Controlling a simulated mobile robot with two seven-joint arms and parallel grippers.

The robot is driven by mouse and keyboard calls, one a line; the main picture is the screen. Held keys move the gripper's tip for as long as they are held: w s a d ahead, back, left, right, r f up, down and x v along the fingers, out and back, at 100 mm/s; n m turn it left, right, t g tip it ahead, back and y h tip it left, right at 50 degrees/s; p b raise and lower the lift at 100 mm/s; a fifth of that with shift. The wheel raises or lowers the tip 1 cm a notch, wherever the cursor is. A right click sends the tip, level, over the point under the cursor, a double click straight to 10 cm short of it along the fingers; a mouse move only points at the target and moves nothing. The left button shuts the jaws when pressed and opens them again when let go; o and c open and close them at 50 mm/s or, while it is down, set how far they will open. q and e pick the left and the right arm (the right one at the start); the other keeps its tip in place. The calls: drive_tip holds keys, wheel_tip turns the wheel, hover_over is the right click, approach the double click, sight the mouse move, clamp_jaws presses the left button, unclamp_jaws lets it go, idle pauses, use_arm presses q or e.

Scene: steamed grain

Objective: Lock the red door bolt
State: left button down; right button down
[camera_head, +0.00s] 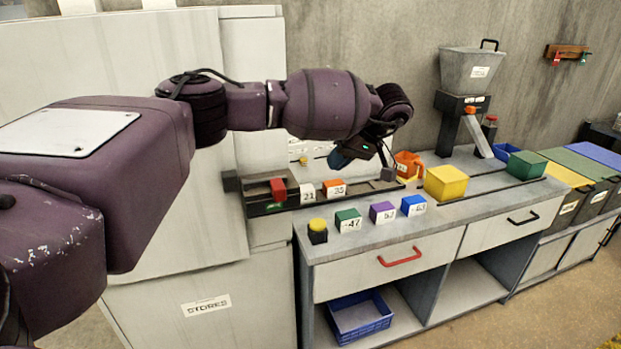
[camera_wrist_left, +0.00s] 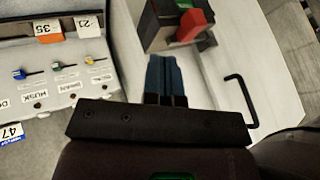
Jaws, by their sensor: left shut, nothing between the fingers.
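The red bolt piece (camera_head: 278,188) sits on a dark mount beside the tall pale STORES cabinet (camera_head: 150,260). A green mark shows just below it. In the left wrist view the red piece (camera_wrist_left: 195,22) is at the top, on a dark block with some green by it. My left gripper (camera_head: 340,159) is to the right of the red piece and above the counter, apart from it. In the wrist view its blue fingers (camera_wrist_left: 165,78) are together with nothing between them, and the red piece lies beyond their tips. My right gripper is not in view.
Number blocks 21 (camera_head: 308,193) and 35 (camera_head: 334,188) stand right of the red piece. A yellow box (camera_head: 445,182) and several coloured blocks are on the counter. In the wrist view a dark handle (camera_wrist_left: 243,100) stands on a pale panel at right.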

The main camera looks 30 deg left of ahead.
sight(296, 188)
use_arm(q)
drive_tip(key=s+a+f, duration=0.1)
drive_tip(key=a+f, duration=0.1)
drive_tip(key=s+a+f+p, duration=0.1)
drive_tip(key=a+f, duration=0.2)
drive_tip(key=s+a+f+p, duration=0.1)
drive_tip(key=s+a+f, duration=0.1)
drive_tip(key=a, duration=0.1)
drive_tip(key=shift+a+f, duration=0.15)
drive_tip(key=shift+f, duration=0.15)
idle(0.3)
